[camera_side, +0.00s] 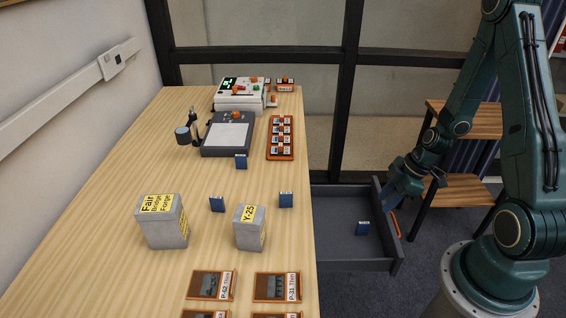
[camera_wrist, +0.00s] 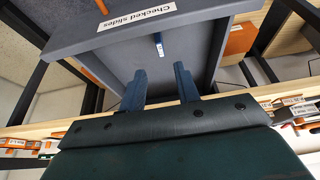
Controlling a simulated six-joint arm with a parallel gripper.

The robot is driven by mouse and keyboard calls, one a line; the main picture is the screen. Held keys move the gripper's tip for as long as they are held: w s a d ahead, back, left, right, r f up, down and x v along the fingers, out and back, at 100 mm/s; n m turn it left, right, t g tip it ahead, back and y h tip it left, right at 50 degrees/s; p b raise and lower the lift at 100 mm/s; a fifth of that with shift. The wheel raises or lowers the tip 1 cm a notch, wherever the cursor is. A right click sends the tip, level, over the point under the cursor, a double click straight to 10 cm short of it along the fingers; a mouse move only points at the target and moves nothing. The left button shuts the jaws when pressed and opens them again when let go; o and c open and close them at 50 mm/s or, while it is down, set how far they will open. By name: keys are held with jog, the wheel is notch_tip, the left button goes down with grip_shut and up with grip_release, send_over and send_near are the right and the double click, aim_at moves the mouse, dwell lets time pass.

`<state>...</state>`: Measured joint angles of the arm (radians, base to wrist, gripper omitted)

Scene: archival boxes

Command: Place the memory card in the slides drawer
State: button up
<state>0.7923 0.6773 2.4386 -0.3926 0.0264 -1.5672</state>
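Several small blue cards show in the side view: one by the grey device (camera_side: 241,162), one by the big grey box (camera_side: 217,204), and one near the table's right edge (camera_side: 286,200). Another blue memory card (camera_side: 362,228) stands inside the open grey drawer (camera_side: 385,266). The wrist view also shows that card (camera_wrist: 159,45) in the drawer, whose wall (camera_wrist: 75,38) has a "Checked slides" label. My gripper (camera_side: 392,204) is at the drawer's right side. In the wrist view my gripper (camera_wrist: 160,82) has its fingers apart, with nothing held between them.
Two grey boxes with yellow labels (camera_side: 162,221) (camera_side: 249,229) stand on the wooden table (camera_side: 110,200). Orange-framed slides (camera_side: 277,287) lie at the front, and an orange rack (camera_side: 281,138) is farther back. A wooden shelf (camera_side: 465,119) stands behind my arm.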

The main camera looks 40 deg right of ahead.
jog(key=w+a+r+m+h, duration=0.1)
jog(key=a+r+m, duration=0.15)
jog(key=r, duration=0.65)
jog(key=a+r+m+h, duration=0.1)
jog(key=a+r, duration=0.3)
jog(key=r, duration=0.5)
jog(key=s+a+r+m+t, duration=0.1)
jog(key=s+a+r+m, duration=0.1)
jog(key=s+r, duration=0.3)
jog(key=s+a+r+m+t+h, duration=0.1)
jog(key=s+a+r+m, duration=0.2)
jog(key=s+a+r, duration=0.2)
notch_tip(320, 180, up, 3)
jog(key=shift+s+f, duration=0.1)
jog(key=shift+s, duration=0.2)
jog(key=shift+m, duration=0.25)
